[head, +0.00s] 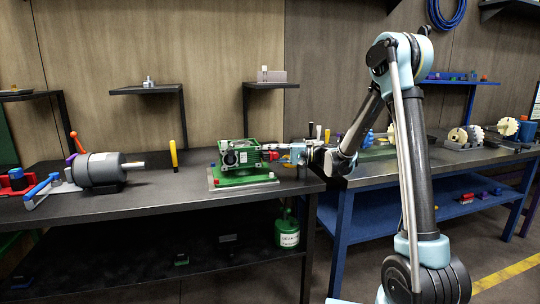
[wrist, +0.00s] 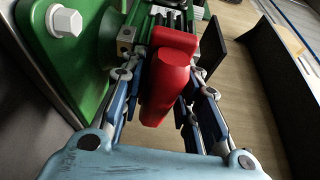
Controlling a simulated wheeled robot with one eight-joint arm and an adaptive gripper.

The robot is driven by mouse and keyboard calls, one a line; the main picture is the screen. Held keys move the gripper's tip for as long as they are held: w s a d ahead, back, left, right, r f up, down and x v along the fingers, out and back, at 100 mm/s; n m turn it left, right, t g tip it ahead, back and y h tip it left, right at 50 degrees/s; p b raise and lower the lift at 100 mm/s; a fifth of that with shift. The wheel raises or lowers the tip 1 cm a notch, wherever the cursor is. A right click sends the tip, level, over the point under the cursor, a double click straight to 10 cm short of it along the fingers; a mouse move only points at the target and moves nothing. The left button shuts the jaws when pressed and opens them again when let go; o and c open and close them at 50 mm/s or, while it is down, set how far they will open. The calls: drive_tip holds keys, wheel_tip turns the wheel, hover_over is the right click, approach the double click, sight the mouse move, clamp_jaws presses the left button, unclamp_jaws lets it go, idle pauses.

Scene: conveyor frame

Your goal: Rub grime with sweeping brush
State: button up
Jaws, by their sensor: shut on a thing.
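My gripper (head: 284,151) is at the right side of the green conveyor frame (head: 232,162), which stands on a base on the dark left workbench. In the wrist view my gripper (wrist: 168,50) is shut on a red handle (wrist: 166,88), which I take to be the sweeping brush. The handle lies between the two fingers, with its near end toward the camera. Dark parts beyond the handle's far end may be bristles or part of the frame. The green frame also shows in the wrist view (wrist: 62,55), close beside the left finger. I cannot make out the grime.
A grey motor (head: 98,170) and a blue-handled tool (head: 42,190) lie on the left bench. A yellow upright piece (head: 173,153) stands between motor and frame. A green can (head: 287,232) is below. The right bench (head: 440,156) holds gears and small parts.

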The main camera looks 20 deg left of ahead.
drive_tip(key=shift+d, duration=0.1)
drive_tip(key=shift+w+d, duration=0.5)
drive_tip(key=shift+d, duration=0.35)
drive_tip(key=shift+w+d, duration=0.45)
drive_tip(key=shift+d, duration=0.35)
drive_tip(key=shift+w+d, duration=0.5)
drive_tip(key=shift+d, duration=0.35)
drive_tip(key=shift+w+d, duration=0.4)
drive_tip(key=shift+d, duration=0.25)
drive_tip(key=shift+w+d, duration=0.4)
drive_tip(key=shift+d, duration=0.2)
drive_tip(key=shift+d, duration=0.15)
